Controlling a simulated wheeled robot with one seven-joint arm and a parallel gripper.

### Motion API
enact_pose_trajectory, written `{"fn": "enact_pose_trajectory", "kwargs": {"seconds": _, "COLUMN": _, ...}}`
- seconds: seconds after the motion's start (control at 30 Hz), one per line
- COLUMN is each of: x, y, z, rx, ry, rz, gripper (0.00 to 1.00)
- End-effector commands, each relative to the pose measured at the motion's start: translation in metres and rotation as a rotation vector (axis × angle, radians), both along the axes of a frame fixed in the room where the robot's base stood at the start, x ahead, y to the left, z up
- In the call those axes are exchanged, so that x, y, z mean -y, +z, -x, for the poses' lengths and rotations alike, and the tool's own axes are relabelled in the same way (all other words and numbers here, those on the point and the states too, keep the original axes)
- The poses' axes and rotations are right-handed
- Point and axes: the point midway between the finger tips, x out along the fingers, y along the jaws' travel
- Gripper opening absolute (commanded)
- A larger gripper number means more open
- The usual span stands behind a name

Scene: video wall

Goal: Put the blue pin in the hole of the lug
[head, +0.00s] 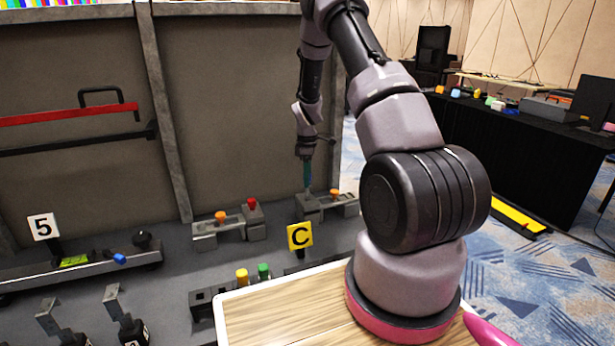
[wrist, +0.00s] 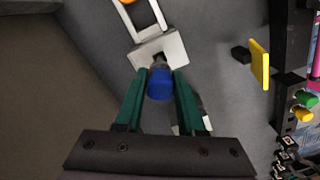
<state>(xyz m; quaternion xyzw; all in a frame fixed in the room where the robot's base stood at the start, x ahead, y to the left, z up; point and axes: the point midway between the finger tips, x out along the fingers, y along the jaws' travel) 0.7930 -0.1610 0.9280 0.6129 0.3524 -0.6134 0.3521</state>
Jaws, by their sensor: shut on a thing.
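My gripper (wrist: 159,76) is shut on the blue pin (wrist: 159,86), with its green fingers on either side of the pin's blue head. The pin's narrower grey end points at the lug (wrist: 174,47), a pale grey block. That end overlaps the dark hole in the block; I cannot tell whether it is inside or just above it. In the head view, my gripper (head: 307,178) is upright over the grey lug (head: 309,208) at the back of the bench. The pin is too small to make out there.
Beside the lug is a bracket with an orange knob (head: 335,192). To its left stands a similar bracket with orange and red knobs (head: 252,204). A yellow "C" sign (head: 300,236) stands in front, and the grey back panel (head: 240,100) rises behind.

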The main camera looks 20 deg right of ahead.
Motion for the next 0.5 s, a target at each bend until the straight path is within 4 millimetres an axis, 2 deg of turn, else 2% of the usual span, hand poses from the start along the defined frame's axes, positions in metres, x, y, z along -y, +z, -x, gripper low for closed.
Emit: {"fn": "enact_pose_trajectory", "kwargs": {"seconds": 0.5, "x": 0.0, "y": -0.0074, "z": -0.0002, "rx": 0.001, "ry": 0.001, "rz": 0.0, "gripper": 0.0}}
